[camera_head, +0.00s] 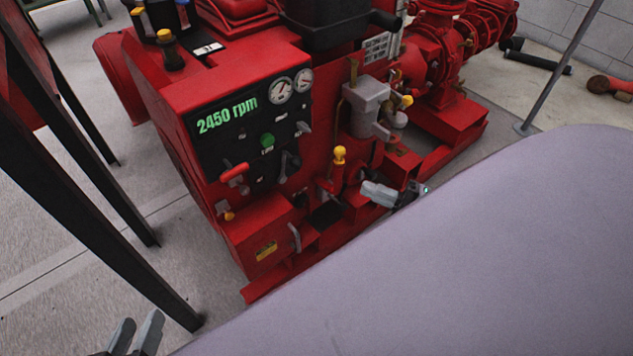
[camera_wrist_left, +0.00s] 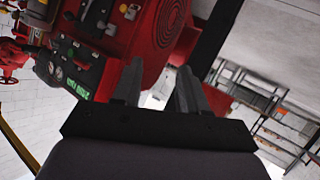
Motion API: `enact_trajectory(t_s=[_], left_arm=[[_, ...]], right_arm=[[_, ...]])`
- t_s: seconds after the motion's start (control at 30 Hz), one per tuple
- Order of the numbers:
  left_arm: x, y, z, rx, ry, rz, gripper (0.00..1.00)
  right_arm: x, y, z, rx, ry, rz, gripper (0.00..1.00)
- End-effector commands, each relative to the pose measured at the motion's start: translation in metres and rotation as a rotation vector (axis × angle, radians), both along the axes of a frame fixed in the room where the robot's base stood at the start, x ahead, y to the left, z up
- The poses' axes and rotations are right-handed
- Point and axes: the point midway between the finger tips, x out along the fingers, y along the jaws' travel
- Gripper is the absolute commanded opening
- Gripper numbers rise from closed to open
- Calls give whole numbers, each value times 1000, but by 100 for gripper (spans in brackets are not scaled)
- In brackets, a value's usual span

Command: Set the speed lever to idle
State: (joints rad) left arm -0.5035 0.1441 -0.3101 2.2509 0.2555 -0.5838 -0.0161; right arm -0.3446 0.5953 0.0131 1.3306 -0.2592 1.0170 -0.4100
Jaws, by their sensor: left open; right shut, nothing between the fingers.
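The red pump set carries a dark control panel (camera_head: 250,120) with a green "2450 rpm" readout (camera_head: 228,116). A lever with a red handle (camera_head: 235,172) sticks out at the panel's lower left. A lever with a yellow knob (camera_head: 339,155) stands upright to the right of the panel. I cannot tell which is the speed lever. My left gripper (camera_head: 136,337) is open and empty at the bottom left, well away from the panel; its fingers (camera_wrist_left: 158,88) also show in the left wrist view. My right gripper (camera_head: 378,194) is shut and empty, right of and below the yellow knob.
A green button (camera_head: 267,140) and small switches sit on the panel, below two round gauges (camera_head: 293,85). Dark posts (camera_head: 85,150) stand at the left. The concrete floor (camera_head: 95,255) between posts and pump is clear. A large grey surface covers the lower right.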

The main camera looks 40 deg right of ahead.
Motion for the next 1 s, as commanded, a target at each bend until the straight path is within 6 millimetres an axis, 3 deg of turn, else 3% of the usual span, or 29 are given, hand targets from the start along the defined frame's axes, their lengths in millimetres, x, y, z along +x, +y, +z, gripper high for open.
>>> enact_trajectory(t_s=[0.03,0.1,0.67,1.0], left_arm=[[1,-2,-10,-7,-6,-6,43],[0,-4,-12,-15,-8,-13,43],[0,-7,-10,-24,-10,-19,43],[1,-12,-15,-55,-6,-28,43]], right_arm=[[0,-5,-11,-20,-24,15,0],[-2,-8,-13,-37,-51,34,0],[-1,-9,-10,-54,-77,55,0],[45,27,1,-52,-80,56,0]])
